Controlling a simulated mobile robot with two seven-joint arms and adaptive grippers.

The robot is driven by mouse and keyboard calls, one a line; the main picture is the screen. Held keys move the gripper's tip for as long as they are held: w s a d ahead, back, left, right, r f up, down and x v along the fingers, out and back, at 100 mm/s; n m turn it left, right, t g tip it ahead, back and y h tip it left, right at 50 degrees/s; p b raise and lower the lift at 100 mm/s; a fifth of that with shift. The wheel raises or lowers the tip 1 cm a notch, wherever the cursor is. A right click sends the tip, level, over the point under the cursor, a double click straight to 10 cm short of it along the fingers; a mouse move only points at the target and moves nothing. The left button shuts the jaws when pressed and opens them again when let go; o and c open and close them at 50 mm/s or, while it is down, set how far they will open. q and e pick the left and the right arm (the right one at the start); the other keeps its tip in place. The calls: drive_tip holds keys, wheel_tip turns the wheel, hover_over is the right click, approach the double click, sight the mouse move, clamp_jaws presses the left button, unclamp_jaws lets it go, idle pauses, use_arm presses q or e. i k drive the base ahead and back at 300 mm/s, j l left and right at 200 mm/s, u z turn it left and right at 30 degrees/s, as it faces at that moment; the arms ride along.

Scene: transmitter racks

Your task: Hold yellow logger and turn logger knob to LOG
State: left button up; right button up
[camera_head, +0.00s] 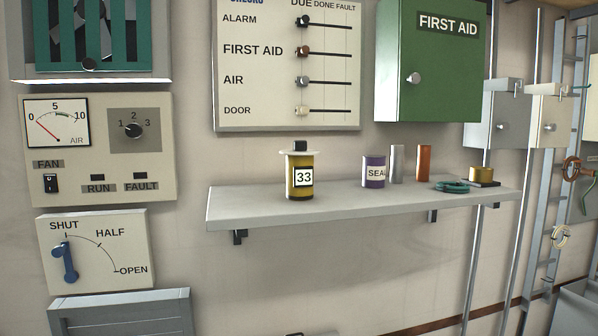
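A yellow cylinder labelled 33 (300,186), which looks like the logger, stands upright on the grey wall shelf (240,211), left of the shelf's middle. A pale disc (299,152) caps it, with a small black knob (300,145) on top. No LOG mark is legible on it, and I cannot tell where the knob points. Nothing is touching the cylinder. Neither of my grippers can be made out in this view.
A purple SEAL can (374,173), a grey cylinder (397,164), an orange cylinder (424,163), a teal coil (450,186) and a brass piece (482,174) stand to the right. A slider board (285,117) and green first aid cabinet (430,60) hang above.

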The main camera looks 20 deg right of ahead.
sight(300, 166)
drive_tip(key=i+l, duration=0.4)
drive_tip(key=l, duration=0.15)
drive_tip(key=i+l, duration=0.35)
drive_tip(key=l, duration=0.15)
